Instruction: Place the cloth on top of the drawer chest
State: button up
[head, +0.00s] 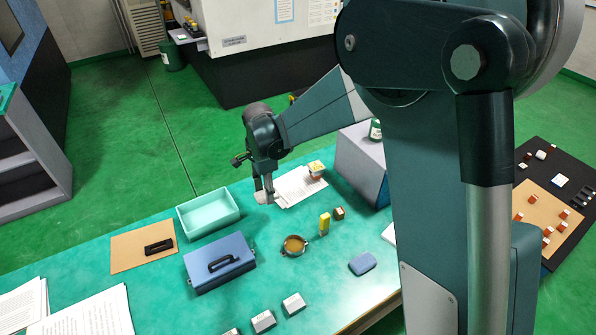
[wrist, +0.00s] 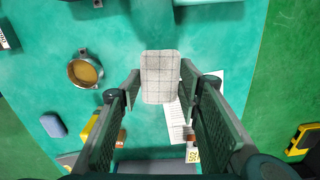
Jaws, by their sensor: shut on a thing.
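The cloth (wrist: 160,77) is a pale grey-white checked piece. In the wrist view it sits between the fingertips of my gripper (wrist: 160,88), which is shut on it. In the head view my gripper (head: 264,190) points down over the table, and the cloth (head: 264,197) shows as a small pale patch at the fingertips, by the left edge of the papers. I cannot tell whether it touches the table. A grey box (head: 361,165), apparently the drawer chest, stands to the right, partly hidden behind my arm; its drawers do not show clearly.
Printed papers (head: 297,187) with a small stacked block (head: 316,170) lie between gripper and chest. A mint tray (head: 208,213), blue toolbox (head: 219,265), round bowl (head: 294,245), yellow block (head: 324,223) and blue pad (head: 362,263) are nearby.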

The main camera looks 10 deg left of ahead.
notch_tip(320, 180, up, 26)
jog(key=r, duration=0.1)
jog(key=w+d+m+p, duration=0.5)
jog(key=w+d+p, duration=0.2)
jog(key=w+d, duration=1.75)
jog(key=w+d+m+p, duration=0.1)
jog(key=w+d+p, duration=0.3)
jog(key=d, duration=0.8)
jog(key=w+d+m+p, duration=0.1)
jog(key=w+d+m, duration=0.1)
jog(key=w+d, duration=0.7)
notch_tip(320, 180, down, 6)
jog(key=s+d, duration=0.2)
jog(key=shift+d+r, duration=0.15)
jog(key=shift+d, duration=0.15)
jog(key=shift+f, duration=3.15)
